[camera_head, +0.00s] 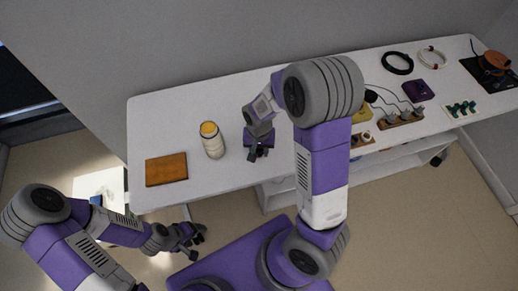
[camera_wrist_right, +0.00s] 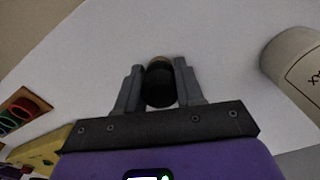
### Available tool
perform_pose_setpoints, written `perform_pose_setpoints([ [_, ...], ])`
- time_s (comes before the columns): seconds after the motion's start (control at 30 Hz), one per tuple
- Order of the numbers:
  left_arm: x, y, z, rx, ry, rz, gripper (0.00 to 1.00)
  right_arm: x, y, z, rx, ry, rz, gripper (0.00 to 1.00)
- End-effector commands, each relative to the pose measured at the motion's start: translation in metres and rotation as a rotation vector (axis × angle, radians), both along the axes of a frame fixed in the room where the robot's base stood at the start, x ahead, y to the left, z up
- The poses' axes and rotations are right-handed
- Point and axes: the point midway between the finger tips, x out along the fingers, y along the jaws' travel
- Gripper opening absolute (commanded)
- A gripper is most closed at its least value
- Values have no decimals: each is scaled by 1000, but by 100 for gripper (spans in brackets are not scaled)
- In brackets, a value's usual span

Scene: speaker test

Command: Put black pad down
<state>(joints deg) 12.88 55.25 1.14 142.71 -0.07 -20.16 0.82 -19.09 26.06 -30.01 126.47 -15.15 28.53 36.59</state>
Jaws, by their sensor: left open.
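A dark, rounded black pad (camera_wrist_right: 160,86) with a tan top edge sits between the two fingers of my right gripper (camera_wrist_right: 160,80) in the right wrist view. The fingers press on it from both sides. In the head view my right gripper (camera_head: 258,152) points down close over the white table (camera_head: 230,95), near its front edge. The pad is too small to make out there, and I cannot tell whether it touches the table. My left gripper (camera_head: 198,238) is open and empty, low in front of the table.
To the right are a purple box (camera_head: 418,91), green parts (camera_head: 461,109), black and white cable rings, and an orange tool on a black mat (camera_head: 478,72).

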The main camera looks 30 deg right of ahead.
Motion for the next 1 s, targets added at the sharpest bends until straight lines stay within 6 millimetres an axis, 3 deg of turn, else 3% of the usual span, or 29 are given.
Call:
perform_pose_setpoints([
  [0.03, 0, 0, 0, 0, 0, 0, 70, 0, 0, 0, 1, 1, 0, 44],
  [0.17, 0, 0, 0, 0, 0, 0, 70, 0, 0, 0, 1, 1, 0, 62],
  [0.53, 0, 0, 5, 0, 0, 0, 70, 0, 0, 7, 0, 0, 1, 62],
  [1.0, 0, 0, 42, 0, 0, 0, 70, 1, 0, 101, 2, -3, 2, 62],
])
